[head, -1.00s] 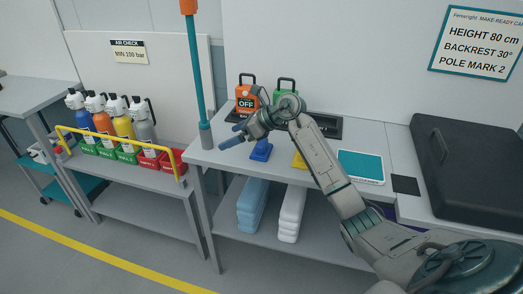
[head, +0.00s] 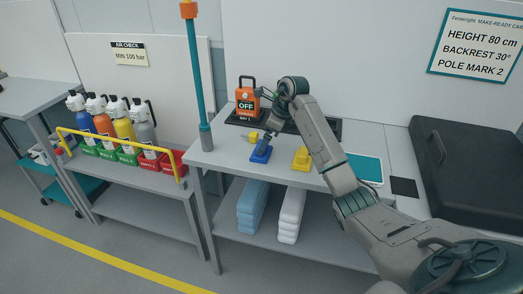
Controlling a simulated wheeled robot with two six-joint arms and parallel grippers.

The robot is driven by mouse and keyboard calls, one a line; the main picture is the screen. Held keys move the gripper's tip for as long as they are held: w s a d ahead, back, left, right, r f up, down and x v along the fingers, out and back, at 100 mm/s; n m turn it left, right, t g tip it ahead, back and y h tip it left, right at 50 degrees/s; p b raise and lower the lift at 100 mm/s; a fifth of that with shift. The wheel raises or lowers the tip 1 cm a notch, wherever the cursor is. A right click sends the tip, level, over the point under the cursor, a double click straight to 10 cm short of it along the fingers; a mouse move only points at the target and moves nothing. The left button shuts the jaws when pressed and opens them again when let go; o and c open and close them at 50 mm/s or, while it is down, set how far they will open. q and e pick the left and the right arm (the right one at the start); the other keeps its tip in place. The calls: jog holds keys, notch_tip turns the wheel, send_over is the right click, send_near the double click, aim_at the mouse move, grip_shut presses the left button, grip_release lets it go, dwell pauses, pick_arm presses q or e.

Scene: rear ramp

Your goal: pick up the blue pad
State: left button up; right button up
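The blue pad (head: 260,156) lies on the grey worktop, near its front edge, with a raised part in its middle. My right arm comes in from the right. My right gripper (head: 266,146) points down, with its fingertips at or just above the raised part of the blue pad. The fingers are small and partly overlap the pad, so I cannot tell whether they touch or grip it. My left gripper is not in view.
A yellow pad (head: 301,159) lies right of the blue one, close to my forearm. A small yellow item (head: 252,136) lies behind the blue pad. An orange case (head: 247,99) stands at the back. A teal pole (head: 195,80) rises at left. A teal panel (head: 366,168) lies right.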

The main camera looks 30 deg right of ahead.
jog(key=x, duration=0.2)
jog(key=p+x, duration=0.1)
jog(key=x, duration=0.1)
jog(key=shift+s+a, duration=0.15)
jog(key=shift+a, duration=0.15)
jog(key=shift+f, duration=0.25)
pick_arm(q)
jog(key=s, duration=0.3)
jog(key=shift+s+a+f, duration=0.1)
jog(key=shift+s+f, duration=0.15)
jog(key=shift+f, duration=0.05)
pick_arm(e)
jog(key=shift+c, duration=0.4)
jog(key=c, duration=0.8)
jog(key=shift+r, duration=0.1)
